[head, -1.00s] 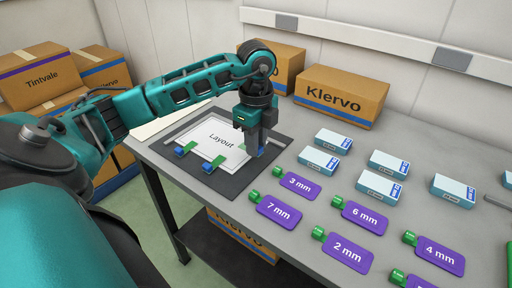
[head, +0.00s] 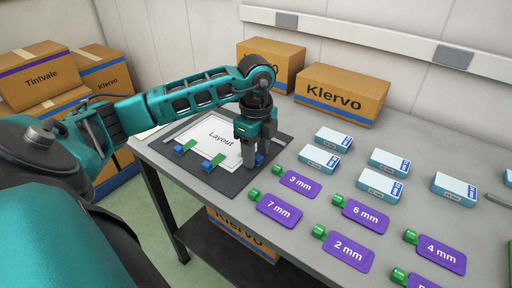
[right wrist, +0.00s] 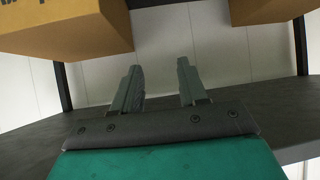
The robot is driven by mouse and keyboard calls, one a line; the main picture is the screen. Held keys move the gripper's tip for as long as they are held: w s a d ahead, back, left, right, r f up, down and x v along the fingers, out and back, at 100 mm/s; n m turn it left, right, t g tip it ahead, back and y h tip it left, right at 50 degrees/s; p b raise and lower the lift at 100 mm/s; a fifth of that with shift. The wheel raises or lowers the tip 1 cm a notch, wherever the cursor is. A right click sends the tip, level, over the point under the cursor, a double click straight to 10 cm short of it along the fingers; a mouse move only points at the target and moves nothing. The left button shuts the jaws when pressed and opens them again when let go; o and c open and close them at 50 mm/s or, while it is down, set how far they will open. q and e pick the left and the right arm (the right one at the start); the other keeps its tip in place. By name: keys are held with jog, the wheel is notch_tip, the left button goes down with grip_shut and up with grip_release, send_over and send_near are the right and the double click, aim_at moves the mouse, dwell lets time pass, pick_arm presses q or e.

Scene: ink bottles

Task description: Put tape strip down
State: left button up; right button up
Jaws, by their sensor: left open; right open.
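A white sheet marked "Layout" (head: 208,138) lies on a dark mat (head: 228,183) at the table's left end. Two green strips with blue ends lie over the sheet's near edge, one at the left (head: 186,147) and one nearer the middle (head: 213,162). My left gripper (head: 251,162) is open and points down at the sheet's right side. A small blue piece (head: 261,159) shows right beside its fingers; the rest of that piece is hidden, and I cannot tell if they touch. My right gripper (right wrist: 159,68) is open and empty in the right wrist view.
Several purple cards with green ends, such as "3 mm" (head: 297,184), and several pale blue boxes (head: 319,159) stand right of the mat on the grey table. Cardboard "Klervo" boxes (head: 342,95) stand behind. The right gripper faces a dark shelf (right wrist: 270,120).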

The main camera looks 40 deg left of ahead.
pick_arm(q)
jog(key=shift+r, duration=0.1)
jog(key=shift+r, duration=0.25)
notch_tip(320, 180, up, 12)
jog(key=p, duration=0.1)
jog(key=shift+f+p, duration=0.15)
jog(key=shift+p, duration=0.15)
pick_arm(e)
jog(key=shift+s+d+r, duration=0.15)
jog(key=shift+s+d, duration=0.1)
jog(key=shift+d, duration=0.15)
jog(key=shift+a+r, duration=0.1)
jog(key=shift+r, duration=0.05)
